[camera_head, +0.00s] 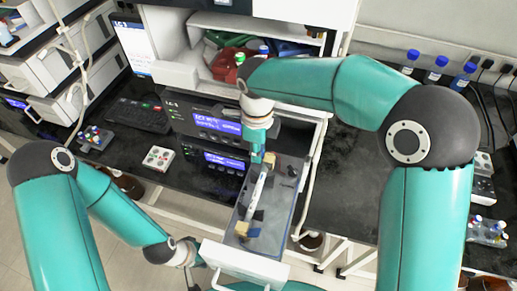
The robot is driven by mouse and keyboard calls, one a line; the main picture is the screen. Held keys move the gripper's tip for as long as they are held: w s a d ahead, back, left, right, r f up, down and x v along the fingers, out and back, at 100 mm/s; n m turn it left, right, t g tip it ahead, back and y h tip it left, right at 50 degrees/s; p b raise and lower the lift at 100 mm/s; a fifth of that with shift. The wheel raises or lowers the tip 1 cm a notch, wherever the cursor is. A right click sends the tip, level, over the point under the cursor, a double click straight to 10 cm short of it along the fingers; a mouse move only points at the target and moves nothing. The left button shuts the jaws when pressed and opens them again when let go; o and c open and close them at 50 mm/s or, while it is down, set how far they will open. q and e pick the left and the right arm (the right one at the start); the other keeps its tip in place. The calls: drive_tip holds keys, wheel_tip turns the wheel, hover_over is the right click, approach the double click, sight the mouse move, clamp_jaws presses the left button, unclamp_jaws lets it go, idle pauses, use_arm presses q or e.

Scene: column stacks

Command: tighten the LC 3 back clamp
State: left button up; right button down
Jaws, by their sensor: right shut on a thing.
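An open drawer (275,217) sticks out from the instrument stack. A pale column (258,187) lies lengthwise in it, between a tan back clamp (270,157) and a tan front clamp (241,229). My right gripper (257,154) reaches down at the drawer's back end and is shut at the back clamp. Its fingers hide part of the hold, and how tight the clamp is cannot be seen. My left gripper (191,277) is low at the bottom edge, left of the drawer's white front (243,264). Its fingers are too small and partly hidden to read.
Instruments with lit blue displays (217,124) stand left of and behind the drawer. A keyboard (138,114) and a small white box (158,158) lie on the left bench. Blue-capped bottles (437,66) stand at the back right. The dark right bench top (345,190) is largely clear.

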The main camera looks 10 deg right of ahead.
drive_tip(key=shift+a, duration=0.1)
drive_tip(key=c, duration=1)
unclamp_jaws()
drive_tip(key=shift+f, duration=0.1)
drive_tip(key=shift+c, duration=0.2)
wheel_tip(320, 180, up, 12)
